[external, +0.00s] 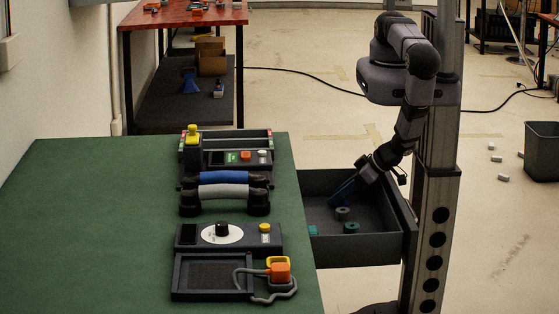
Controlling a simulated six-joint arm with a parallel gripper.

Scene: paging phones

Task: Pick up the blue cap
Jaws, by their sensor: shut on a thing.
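My gripper (345,192) reaches down from the upper right into the dark open drawer (403,232) at the green table's right side. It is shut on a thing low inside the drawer. Dark blue shows at the gripper's end, and I take the held thing for the blue cap. Fingers and cap merge at this size, so the cap's outline is unclear. A grey round piece (342,214) lies just below the fingertips. A teal piece (351,228) lies in front of it, and another teal piece (313,230) is by the drawer's left wall.
The green table (90,220) holds a panel with a black knob (222,229), a blue handle (224,177), a grey handle (223,191) and an orange plug (280,271) on a grey cable. The table's left half is clear. A dark bin (541,150) stands far right.

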